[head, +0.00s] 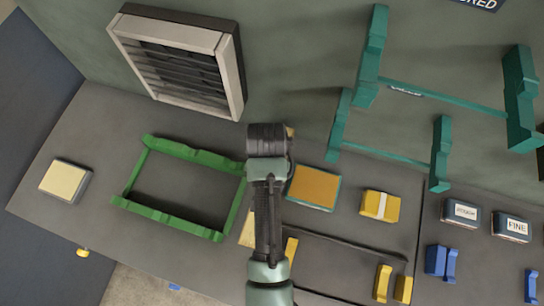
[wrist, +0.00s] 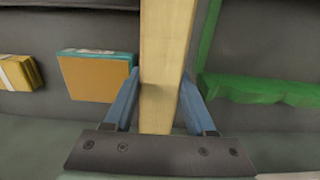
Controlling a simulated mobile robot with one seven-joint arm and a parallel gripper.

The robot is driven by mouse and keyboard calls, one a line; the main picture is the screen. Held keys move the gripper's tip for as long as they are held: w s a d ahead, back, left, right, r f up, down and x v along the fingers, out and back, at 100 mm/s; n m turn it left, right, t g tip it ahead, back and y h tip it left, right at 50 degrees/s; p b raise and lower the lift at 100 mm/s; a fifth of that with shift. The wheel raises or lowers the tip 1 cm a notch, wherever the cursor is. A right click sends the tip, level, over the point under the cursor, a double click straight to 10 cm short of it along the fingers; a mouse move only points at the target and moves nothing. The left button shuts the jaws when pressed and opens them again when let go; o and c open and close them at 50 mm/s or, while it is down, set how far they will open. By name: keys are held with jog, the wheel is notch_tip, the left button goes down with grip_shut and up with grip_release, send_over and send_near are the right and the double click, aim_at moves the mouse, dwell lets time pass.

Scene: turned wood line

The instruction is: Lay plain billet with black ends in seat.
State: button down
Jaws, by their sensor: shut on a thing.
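My gripper (wrist: 160,100) is shut on a plain pale wood billet (wrist: 166,50), which runs between the two blue fingers in the wrist view. The billet's ends are out of that view, so I cannot see their colour. In the head view my own arm hides the fingers and most of the billet. A green frame (head: 178,222) with notched end bars lies on the bench just left of my arm. Its notched bar shows at the right in the wrist view (wrist: 262,90). I cannot tell for sure which notches form the seat.
A teal rack (head: 440,103) with notched posts stands at the back right. An orange-topped block (head: 314,187) sits close to my arm's right. A yellow block with a pale band (head: 380,206) is farther right. A louvred box (head: 180,62) stands behind. A cream-topped block (head: 66,181) lies left.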

jog(key=shift+f, duration=2.85)
jog(key=shift+f, duration=0.1)
jog(key=c, duration=0.5)
grip_release()
